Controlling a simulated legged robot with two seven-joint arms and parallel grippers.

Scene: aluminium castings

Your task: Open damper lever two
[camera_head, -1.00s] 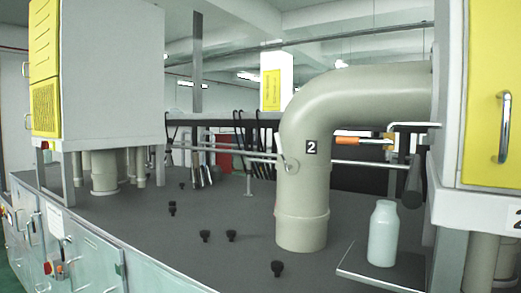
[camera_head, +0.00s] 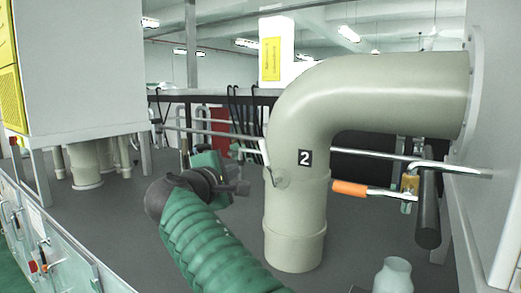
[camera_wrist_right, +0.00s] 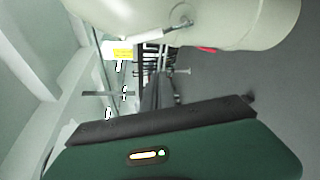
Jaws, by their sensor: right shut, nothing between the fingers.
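The thick beige elbow pipe (camera_head: 296,215) carries a black label "2" (camera_head: 305,157). On its left side is a damper lever (camera_head: 265,152), a thin pale handle rising from a round pivot plate (camera_head: 279,177) and tilted slightly left. My right gripper (camera_head: 240,187), on a green-sleeved arm, is shut and empty, just left of the pipe and apart from the lever in the picture. In the right wrist view the lever (camera_wrist_right: 158,36) lies at the top against the pipe (camera_wrist_right: 235,22), beyond the gripper's dark edge. My left gripper is not in view.
An orange-handled valve lever (camera_head: 350,188) sits on a thin horizontal pipe right of the elbow. A dark cylinder (camera_head: 428,210) hangs beside it. A pale bottle (camera_head: 393,275) stands at the lower right. A large grey cabinet (camera_head: 90,65) stands at the left.

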